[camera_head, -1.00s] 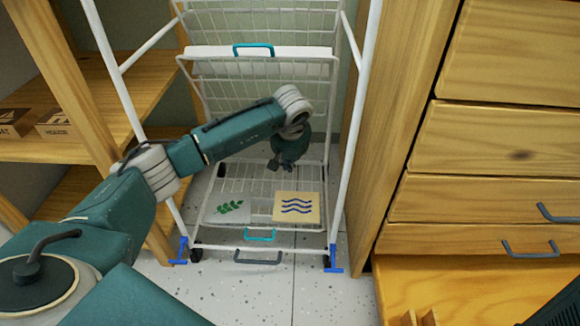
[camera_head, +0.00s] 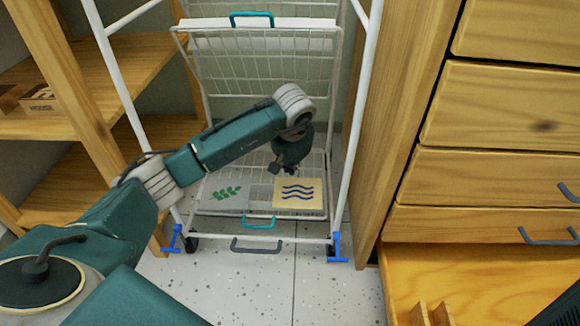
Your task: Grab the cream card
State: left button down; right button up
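The cream card (camera_head: 300,199) with dark blue wavy lines lies flat on the lowest wire shelf (camera_head: 262,214) of the white rack, at the right. A pale grey card (camera_head: 226,201) with a green leaf print lies to its left. My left gripper (camera_head: 281,169) points down just above and behind the cream card's back edge and looks apart from it. Its fingers are small and dark, so I cannot tell how far they are open. Nothing shows held in it.
The rack's white posts (camera_head: 352,130) stand on both sides of the shelf. A raised wire shelf with a teal handle (camera_head: 251,17) is above. Wooden drawers (camera_head: 490,190) stand right, wooden shelves (camera_head: 80,90) left.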

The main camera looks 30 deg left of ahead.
aim_at(295, 193)
pick_arm(q)
jog(key=shift+s+d+r+p, duration=0.2)
jog(key=shift+s+p, duration=0.15)
jog(key=shift+p, duration=0.3)
jog(key=shift+s+d+r+p, duration=0.1)
jog(key=shift+s+d+p, duration=0.15)
jog(key=shift+p, duration=0.35)
jog(key=shift+s+d+f, duration=0.1)
jog(key=shift+s, duration=0.2)
jog(key=shift+d+f, duration=0.1)
jog(key=shift+f, duration=0.15)
